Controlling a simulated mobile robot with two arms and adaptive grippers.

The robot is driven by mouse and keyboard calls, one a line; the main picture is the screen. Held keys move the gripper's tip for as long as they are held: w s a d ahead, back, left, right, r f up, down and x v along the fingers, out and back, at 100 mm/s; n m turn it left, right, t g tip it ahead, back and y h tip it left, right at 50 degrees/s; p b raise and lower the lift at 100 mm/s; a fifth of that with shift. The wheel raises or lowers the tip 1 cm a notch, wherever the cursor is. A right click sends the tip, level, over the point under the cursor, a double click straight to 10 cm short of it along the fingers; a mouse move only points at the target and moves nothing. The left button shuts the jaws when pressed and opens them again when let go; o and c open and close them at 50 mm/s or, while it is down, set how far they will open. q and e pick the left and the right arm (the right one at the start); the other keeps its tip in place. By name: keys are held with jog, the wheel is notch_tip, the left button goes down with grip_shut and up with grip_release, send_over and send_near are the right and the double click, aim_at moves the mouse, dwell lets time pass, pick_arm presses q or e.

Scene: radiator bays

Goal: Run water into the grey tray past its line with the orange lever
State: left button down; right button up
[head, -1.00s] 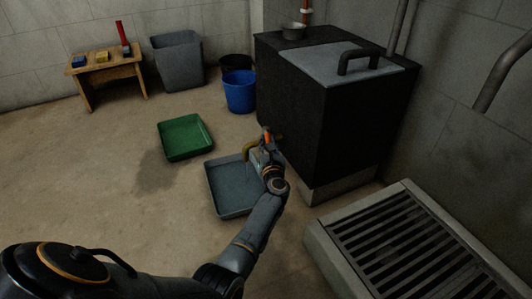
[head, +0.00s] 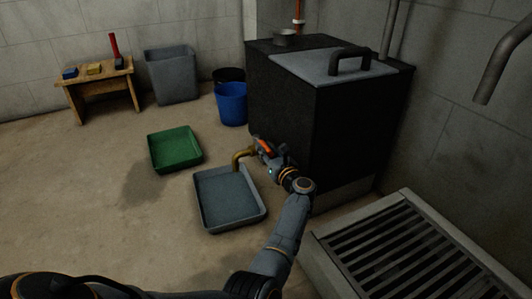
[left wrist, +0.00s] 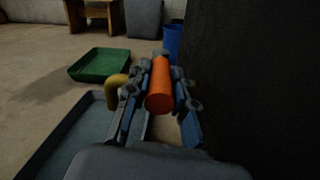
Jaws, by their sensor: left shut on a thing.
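The grey tray (head: 238,221) lies on the floor in front of the black boiler (head: 315,130). A brass spout (head: 241,156) curves out over the tray's far right part. The orange lever (head: 264,147) sits at the tap and slants in the head view. My left gripper (head: 267,151) is shut on it. In the left wrist view the orange lever (left wrist: 160,88) is between the two fingers, with the spout (left wrist: 116,88) just left. The tray's inside looks dull grey-blue; I cannot make out its line, a water level or a stream. My right gripper is not in view.
A green tray (head: 176,147) lies left of the grey one, near a dark floor patch. A blue bucket (head: 232,104), a grey bin (head: 171,75) and a wooden stool (head: 103,91) stand behind. A slatted grate (head: 410,255) is at the right.

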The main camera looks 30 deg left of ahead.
pick_arm(q)
jog(key=shift+r, duration=0.15)
jog(key=c, duration=1.1)
grip_release()
